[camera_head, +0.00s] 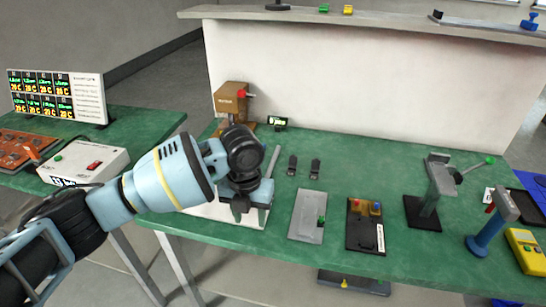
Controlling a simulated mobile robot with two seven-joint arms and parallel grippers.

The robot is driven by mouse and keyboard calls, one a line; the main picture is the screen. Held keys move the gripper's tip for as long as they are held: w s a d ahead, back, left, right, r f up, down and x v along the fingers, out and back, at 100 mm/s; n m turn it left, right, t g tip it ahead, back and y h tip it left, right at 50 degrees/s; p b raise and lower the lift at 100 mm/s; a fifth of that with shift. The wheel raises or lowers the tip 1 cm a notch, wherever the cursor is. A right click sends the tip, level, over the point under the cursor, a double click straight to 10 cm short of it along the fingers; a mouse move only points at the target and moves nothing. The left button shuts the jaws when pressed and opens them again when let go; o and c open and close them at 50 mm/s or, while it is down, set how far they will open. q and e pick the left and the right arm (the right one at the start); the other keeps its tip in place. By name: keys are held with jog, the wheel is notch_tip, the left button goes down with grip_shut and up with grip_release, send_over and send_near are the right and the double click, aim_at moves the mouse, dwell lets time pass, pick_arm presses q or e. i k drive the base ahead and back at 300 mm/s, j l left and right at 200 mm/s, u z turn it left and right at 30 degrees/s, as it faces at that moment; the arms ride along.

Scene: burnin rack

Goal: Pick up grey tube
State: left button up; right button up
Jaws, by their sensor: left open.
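My left arm reaches in from the left over the green bench (335,165). Its gripper (245,213) is open and points down above a white sheet or plate (206,211) near the bench's front edge. A thin grey bar-like thing (273,161) shows just right of the gripper's wrist, slanting away to the back; it may be the grey tube, but the gripper hides its near end. I see nothing clearly held between the fingers. My right gripper is not in view.
A brown press-like device (231,101) stands behind the arm. To the right are a grey plate (307,215), a black box with coloured buttons (366,226), a grey clamp stand (440,177), a blue stand (487,238) and a yellow meter (526,250). A wall closes the back.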

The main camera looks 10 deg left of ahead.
aim_at(268, 172)
jog(key=i, duration=0.9)
